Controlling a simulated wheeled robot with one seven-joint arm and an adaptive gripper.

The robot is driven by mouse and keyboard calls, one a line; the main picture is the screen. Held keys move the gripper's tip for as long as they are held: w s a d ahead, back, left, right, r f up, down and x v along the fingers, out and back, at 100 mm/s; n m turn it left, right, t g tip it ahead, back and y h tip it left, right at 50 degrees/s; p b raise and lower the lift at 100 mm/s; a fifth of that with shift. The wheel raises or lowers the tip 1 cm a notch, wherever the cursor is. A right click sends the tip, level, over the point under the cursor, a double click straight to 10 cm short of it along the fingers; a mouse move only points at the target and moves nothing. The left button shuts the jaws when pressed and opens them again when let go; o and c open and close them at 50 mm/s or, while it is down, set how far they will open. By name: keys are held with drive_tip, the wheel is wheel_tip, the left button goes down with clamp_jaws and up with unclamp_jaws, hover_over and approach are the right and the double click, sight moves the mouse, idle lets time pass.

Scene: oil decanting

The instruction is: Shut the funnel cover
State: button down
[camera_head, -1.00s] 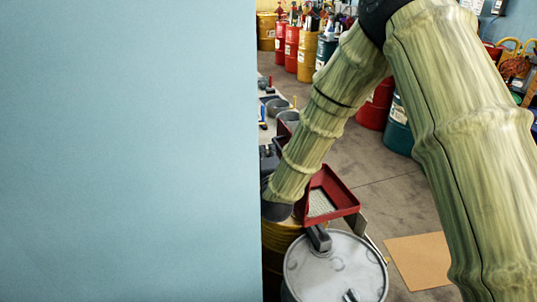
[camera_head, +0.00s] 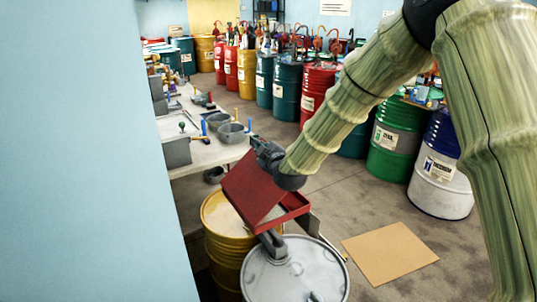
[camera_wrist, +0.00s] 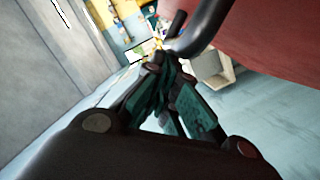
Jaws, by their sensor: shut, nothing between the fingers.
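The red funnel (camera_head: 292,206) is a square tray above the drums. Its red cover (camera_head: 250,187) stands tilted up on the funnel's left side, partly open. My gripper (camera_head: 262,147) is by the cover's upper edge, and I cannot tell whether it touches it. In the wrist view the gripper's fingers (camera_wrist: 165,62) are together with nothing held. A red surface, apparently the cover (camera_wrist: 265,35), fills the upper right there, with a dark curved bar (camera_wrist: 207,30) close to the fingertips.
A yellow drum (camera_head: 228,235) and a grey-lidded drum (camera_head: 295,270) stand below the funnel. A workbench (camera_head: 215,153) with buckets and tools is behind. A blue panel (camera_head: 80,150) blocks the left. Several drums line the back; floor around the cardboard (camera_head: 390,253) is open.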

drive_tip(key=w+d+f+m+g+y+b, duration=0.1)
drive_tip(key=w+d+f+m+b, duration=0.3)
drive_tip(key=d+f+b, duration=0.3)
drive_tip(key=shift+w+d+f+m, duration=0.3)
drive_tip(key=shift+w+f+m, duration=0.15)
drive_tip(key=shift+f, duration=1.35)
drive_tip(key=shift+s, duration=0.1)
drive_tip(key=shift+s, duration=0.1)
